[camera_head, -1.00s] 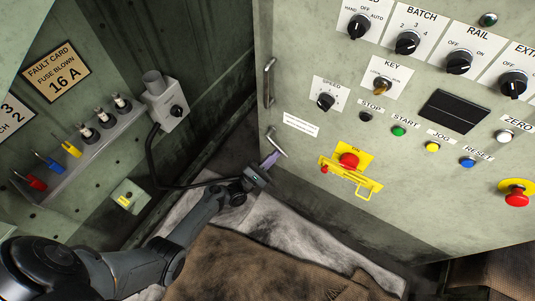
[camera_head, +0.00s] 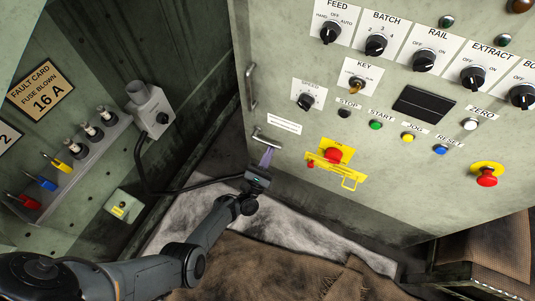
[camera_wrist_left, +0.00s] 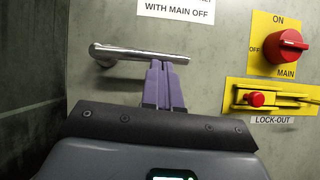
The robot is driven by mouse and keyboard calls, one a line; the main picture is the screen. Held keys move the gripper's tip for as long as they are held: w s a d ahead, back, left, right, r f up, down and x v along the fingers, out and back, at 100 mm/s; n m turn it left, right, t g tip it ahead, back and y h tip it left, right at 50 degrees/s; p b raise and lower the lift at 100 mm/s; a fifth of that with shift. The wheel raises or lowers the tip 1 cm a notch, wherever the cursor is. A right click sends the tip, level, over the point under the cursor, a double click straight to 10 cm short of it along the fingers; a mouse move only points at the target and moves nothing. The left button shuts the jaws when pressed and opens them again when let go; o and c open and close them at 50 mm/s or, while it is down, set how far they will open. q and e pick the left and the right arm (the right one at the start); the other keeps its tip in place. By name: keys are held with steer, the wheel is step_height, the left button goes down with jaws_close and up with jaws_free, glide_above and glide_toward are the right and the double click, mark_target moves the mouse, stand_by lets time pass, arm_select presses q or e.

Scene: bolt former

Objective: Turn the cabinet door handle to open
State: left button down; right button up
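The cabinet door handle (camera_head: 266,139) is a chrome lever low on the left side of the green control panel (camera_head: 400,190), under a white label. In the wrist view the lever (camera_wrist_left: 130,52) lies nearly level, its pivot at the left. My left gripper (camera_head: 267,157) has purple fingers, which also show in the wrist view (camera_wrist_left: 165,62). They lie side by side with no clear gap. Their tips are at the lever's underside near its free right end; I cannot tell whether they touch. My right gripper is not in view.
A red main switch (camera_wrist_left: 285,46) and yellow lock-out bracket (camera_wrist_left: 270,97) sit right of the lever. A vertical pull bar (camera_head: 251,88) stands above it. At left are a fuse shelf (camera_head: 85,165) and a grey box with a cable (camera_head: 150,110).

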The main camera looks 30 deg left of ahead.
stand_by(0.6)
arm_select(q)
steer(key=w+f+b+v, duration=0.1)
steer(key=b+v, duration=0.3)
steer(key=v, duration=0.9)
steer(key=shift+w+d+f+b, duration=0.25)
steer(key=shift+w+f+b, duration=0.1)
steer(key=shift+f, duration=0.25)
